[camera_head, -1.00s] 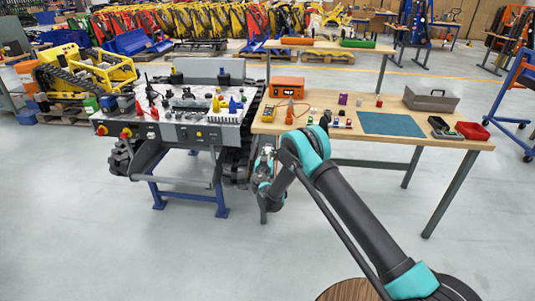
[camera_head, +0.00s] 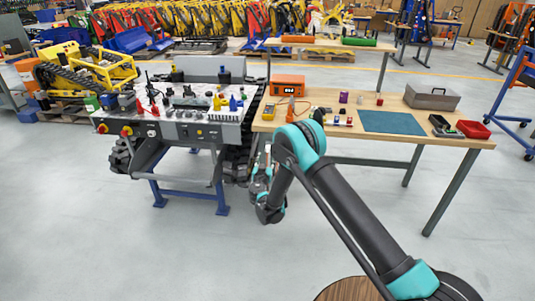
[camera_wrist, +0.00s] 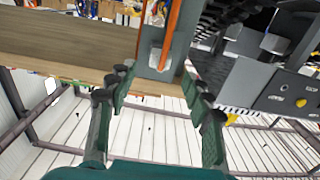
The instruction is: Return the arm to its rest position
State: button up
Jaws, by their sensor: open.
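My gripper (camera_head: 263,164) is at the front left corner of the wooden workbench (camera_head: 330,118), in front of the gap between the bench and the grey control table (camera_head: 180,125). In the wrist view my gripper (camera_wrist: 158,88) is open, its two dark fingers well apart. Nothing is visible between them close up. My teal and black arm reaches from the lower right and bends down at the elbow. The wrist hangs low, beside the front edge of the bench.
The bench bears an orange box (camera_head: 288,85), a blue mat (camera_head: 392,122), a grey toolbox (camera_head: 431,96) and a red bin (camera_head: 473,129). The control table has several coloured parts and stands before dark tracks. The floor (camera_head: 90,235) at front left is clear.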

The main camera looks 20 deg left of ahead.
jog(key=v, duration=0.5)
jog(key=shift+d, duration=0.1)
jog(key=w+d+r+m+g+h, duration=0.15)
jog(key=d+r, duration=0.25)
jog(key=d, duration=0.5)
jog(key=w+d+r+g+h, duration=0.1)
jog(key=w+d+r+h, duration=0.25)
jog(key=d, duration=0.65)
jog(key=w+d+r+m+g+h, duration=0.1)
jog(key=w+d+r+g, duration=0.1)
jog(key=d+r, duration=0.5)
jog(key=s+d+g+h, duration=0.15)
jog(key=s+d, duration=0.25)
jog(key=d, duration=0.9)
jog(key=s+d+r+g, duration=0.2)
jog(key=s+d+g, duration=0.3)
jog(key=s+d, duration=1.05)
jog(key=s+d+f+g+y, duration=0.1)
jog(key=s, duration=0.8)
jog(key=s+d+f+g+y, duration=0.1)
jog(key=s+f+y, duration=0.1)
jog(key=s, duration=0.7)
jog(key=shift+s+f, duration=0.25)
jog(key=shift+s, duration=0.1)
jog(key=shift+y, duration=0.25)
